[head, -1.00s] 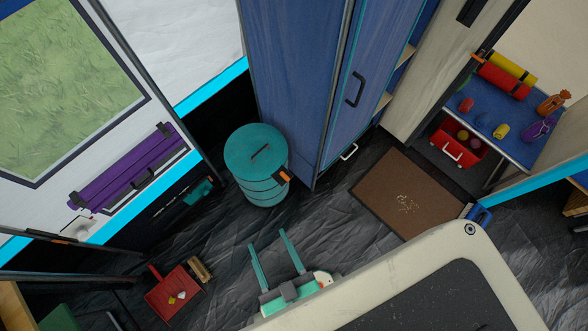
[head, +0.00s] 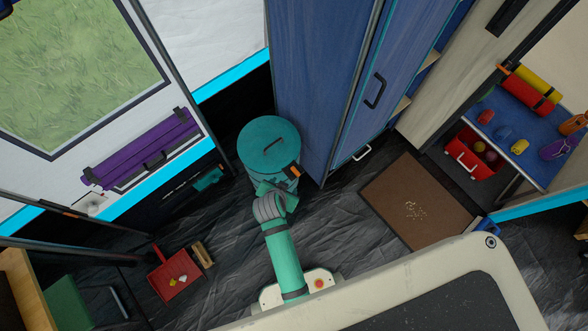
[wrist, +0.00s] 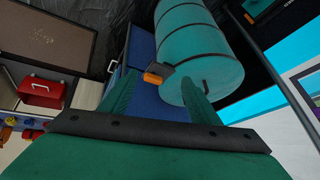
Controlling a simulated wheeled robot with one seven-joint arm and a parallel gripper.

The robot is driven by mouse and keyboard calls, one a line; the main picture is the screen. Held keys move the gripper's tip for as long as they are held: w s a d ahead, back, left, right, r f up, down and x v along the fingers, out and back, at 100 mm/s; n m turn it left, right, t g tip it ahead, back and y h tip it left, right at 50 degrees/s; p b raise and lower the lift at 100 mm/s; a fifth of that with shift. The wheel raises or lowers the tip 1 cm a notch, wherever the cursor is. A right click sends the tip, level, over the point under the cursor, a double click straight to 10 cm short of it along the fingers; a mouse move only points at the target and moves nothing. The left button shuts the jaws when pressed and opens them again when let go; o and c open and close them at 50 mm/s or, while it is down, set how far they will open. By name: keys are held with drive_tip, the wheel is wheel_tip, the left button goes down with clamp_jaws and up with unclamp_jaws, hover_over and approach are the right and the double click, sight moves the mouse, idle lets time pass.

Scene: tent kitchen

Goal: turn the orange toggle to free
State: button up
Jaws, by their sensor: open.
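The orange toggle (head: 292,171) sits on a dark mount on the side of a teal ribbed drum (head: 268,133), just below its lid. My gripper (head: 277,187) is close to the drum's lower front in the head view, a little below the toggle. Its fingers are partly hidden by my wrist there. In the wrist view my gripper (wrist: 160,78) is open, one green finger on each side. The orange toggle (wrist: 153,78) shows between the fingertips, nearer the left one. I cannot tell whether a finger touches it. The drum (wrist: 195,45) lies beyond the fingers.
A tall blue cabinet (head: 320,70) stands right beside the drum. A red tray (head: 176,275) lies on the floor to the left. A brown mat (head: 412,200) and a shelf with a red bin (head: 474,157) are to the right. Dark floor is clear around my arm.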

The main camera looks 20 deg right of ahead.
sight(295, 171)
drive_tip(key=w+d+r+m+g+h, duration=0.1)
drive_tip(key=w+d+r+m+g, duration=0.25)
drive_tip(key=w+m, duration=0.2)
drive_tip(key=shift+n, duration=0.45)
drive_tip(key=x, duration=0.7)
drive_tip(key=a+x, duration=0.1)
drive_tip(key=x, duration=0.3)
drive_tip(key=shift+f, duration=0.2)
drive_tip(key=c, duration=1.1)
